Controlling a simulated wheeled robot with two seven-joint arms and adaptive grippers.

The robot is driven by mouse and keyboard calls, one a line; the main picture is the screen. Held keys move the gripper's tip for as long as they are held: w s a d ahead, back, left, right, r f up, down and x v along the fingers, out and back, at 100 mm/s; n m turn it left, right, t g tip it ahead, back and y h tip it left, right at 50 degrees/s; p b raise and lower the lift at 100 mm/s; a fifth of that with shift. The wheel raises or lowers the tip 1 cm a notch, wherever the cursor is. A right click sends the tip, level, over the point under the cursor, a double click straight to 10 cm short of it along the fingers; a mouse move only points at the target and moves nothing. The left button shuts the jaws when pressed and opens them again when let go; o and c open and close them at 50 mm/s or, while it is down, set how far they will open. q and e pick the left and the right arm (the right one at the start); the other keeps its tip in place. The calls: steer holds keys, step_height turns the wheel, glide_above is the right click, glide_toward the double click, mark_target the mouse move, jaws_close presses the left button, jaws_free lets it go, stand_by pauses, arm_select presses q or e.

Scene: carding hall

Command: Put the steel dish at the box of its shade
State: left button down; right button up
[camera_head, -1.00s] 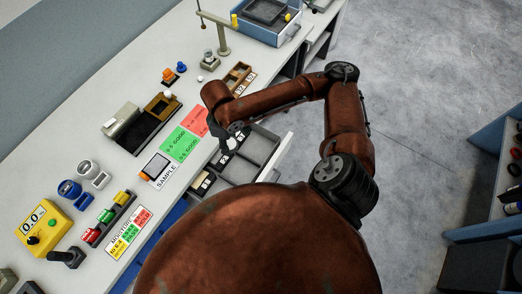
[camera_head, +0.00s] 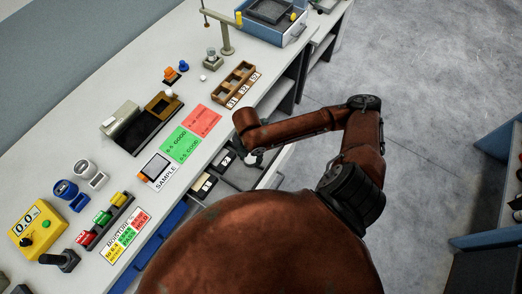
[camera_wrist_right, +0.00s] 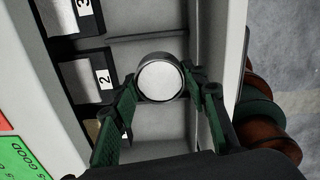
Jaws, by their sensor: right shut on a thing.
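The round steel dish (camera_wrist_right: 160,78) with a pale white inside is between the fingertips of my right gripper (camera_wrist_right: 159,86) in the right wrist view. The green-padded fingers are shut on it. The dish is over an open drawer (camera_wrist_right: 208,20) with grey compartments; its height above the floor of the drawer is hard to tell. Black boxes stand along the drawer's left side, one labelled 2 (camera_wrist_right: 84,79) and one labelled 3 (camera_wrist_right: 70,14). In the head view my right gripper (camera_head: 252,159) is small and partly hidden by its arm over the drawer. My left gripper is not in view.
The bench top (camera_head: 60,140) lies left of the drawer, with a SAMPLE card (camera_head: 163,182), green and red cards, a wooden rack (camera_head: 240,84), a yellow meter (camera_head: 38,229) and a balance-like stand (camera_head: 225,40). Grey floor (camera_head: 430,120) lies clear to the right.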

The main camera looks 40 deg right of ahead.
steer(key=w+d+f, duration=0.1)
steer(key=d+f, duration=0.1)
steer(key=w+d+f+b, duration=0.1)
steer(key=d+f, duration=0.2)
steer(key=w+d+f, duration=0.2)
steer(key=d, duration=0.1)
steer(key=shift+d+f, duration=0.2)
steer(key=shift+d, duration=0.05)
steer(key=f, duration=0.1)
steer(key=f+b, duration=0.1)
steer(key=f, duration=0.1)
steer(key=shift+w+d+f, duration=0.15)
steer(key=shift+d+f, duration=0.05)
steer(key=shift+d, duration=0.2)
steer(key=shift+f, duration=0.3)
steer(key=shift+f, duration=0.1)
steer(key=o, duration=1.3)
step_height(320, 180, up, 12)
steer(key=shift+r+p, duration=0.15)
steer(key=shift+p, duration=0.8)
